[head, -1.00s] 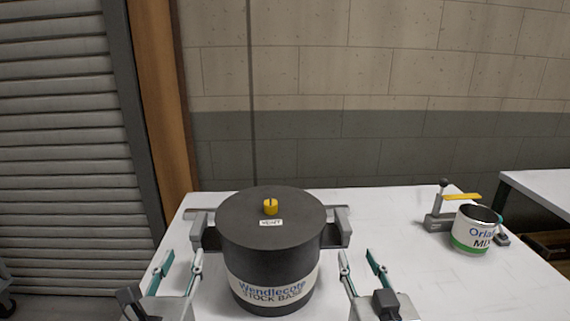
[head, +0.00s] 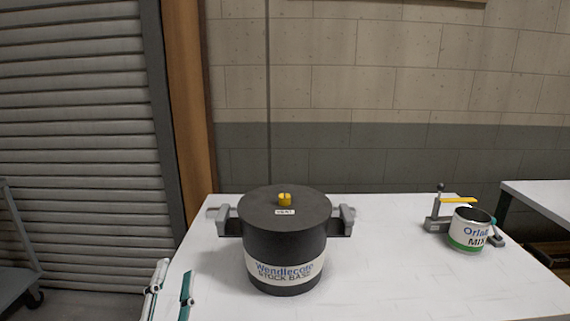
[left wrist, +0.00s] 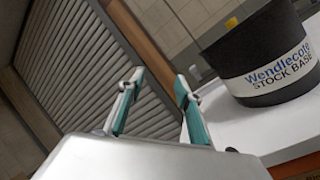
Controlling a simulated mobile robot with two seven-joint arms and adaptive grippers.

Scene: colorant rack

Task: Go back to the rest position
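My left gripper (head: 172,290) is low at the left of the head view, beside the table's left edge. Its two fingers stand apart with nothing between them, as the left wrist view (left wrist: 160,105) also shows. It is apart from the black pot (head: 285,237), which stands upright on the white table. The pot has a "Wendlecote Stock Base" label, grey side handles and a yellow knob on its lid. It also shows at the right of the left wrist view (left wrist: 235,55). My right gripper is out of view.
A white can (head: 468,231) with a green band stands at the right of the table (head: 420,290), by a grey stand with a yellow lever (head: 458,200). A second table (head: 545,190) is at the far right. A cart (head: 18,270) stands at the left by the shutter.

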